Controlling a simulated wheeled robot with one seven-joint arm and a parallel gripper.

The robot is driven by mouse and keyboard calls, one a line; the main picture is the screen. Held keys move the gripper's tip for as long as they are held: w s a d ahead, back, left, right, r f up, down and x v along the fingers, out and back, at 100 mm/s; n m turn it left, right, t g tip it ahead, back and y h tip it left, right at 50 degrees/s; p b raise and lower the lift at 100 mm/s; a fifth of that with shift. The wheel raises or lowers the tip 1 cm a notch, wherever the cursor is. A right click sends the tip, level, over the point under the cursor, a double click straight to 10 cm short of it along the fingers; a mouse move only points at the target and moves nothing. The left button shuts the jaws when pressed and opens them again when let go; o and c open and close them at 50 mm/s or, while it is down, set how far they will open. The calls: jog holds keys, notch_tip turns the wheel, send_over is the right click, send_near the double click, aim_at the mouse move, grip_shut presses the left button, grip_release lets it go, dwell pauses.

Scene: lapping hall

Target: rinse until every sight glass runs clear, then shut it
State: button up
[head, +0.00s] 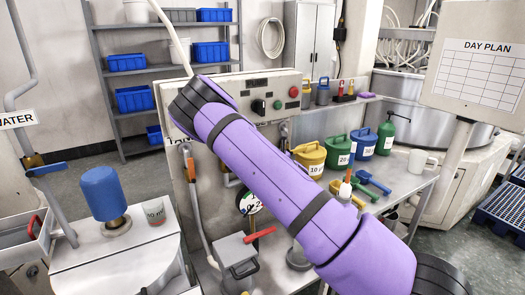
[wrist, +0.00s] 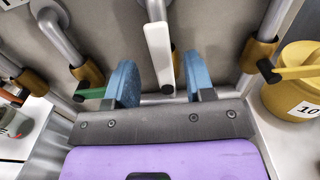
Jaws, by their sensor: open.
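My gripper (wrist: 160,66) is open in the wrist view, with two blue fingers apart. A white lever (wrist: 157,45) with a dark end hangs between the fingers; I cannot tell if they touch it. A green lever (wrist: 89,93) lies just left of the left finger. Grey pipes with brass-coloured valve bodies (wrist: 261,50) stand on either side, one with a yellow, black-tipped lever (wrist: 298,73). In the head view my purple arm hides the gripper and much of the panel. A small round dial or glass (head: 247,203) shows partly beside the arm. I cannot make out any sight glass contents.
A bench at right holds a yellow can (head: 310,157) marked 10, also in the wrist view (wrist: 293,98), and green and blue cans. A blue cylinder (head: 103,194) and a beaker (head: 154,211) stand at left.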

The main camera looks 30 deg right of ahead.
jog(key=s, duration=0.7)
jog(key=shift+d, duration=0.1)
dwell(0.4)
